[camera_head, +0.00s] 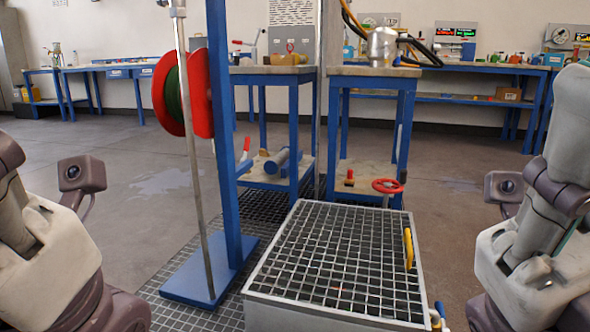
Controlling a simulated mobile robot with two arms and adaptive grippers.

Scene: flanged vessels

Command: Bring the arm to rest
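My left arm shows at the left edge, with a small dark camera housing on it. My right arm shows at the right edge in a similar folded pose. The fingers of both grippers are out of the picture, so I cannot see whether they hold anything. Both arms are apart from the metal grating box (335,262) that stands between them. No flanged vessel is clearly identifiable; a shiny metal vessel (382,46) stands on a blue-legged table at the back.
A blue post (222,130) on a blue base plate (208,272) stands left of the box, beside a red reel (171,92) and a thin metal rod. A red handwheel (387,186) and a yellow handle (408,248) are by the box. Open floor (450,200) lies on the right.

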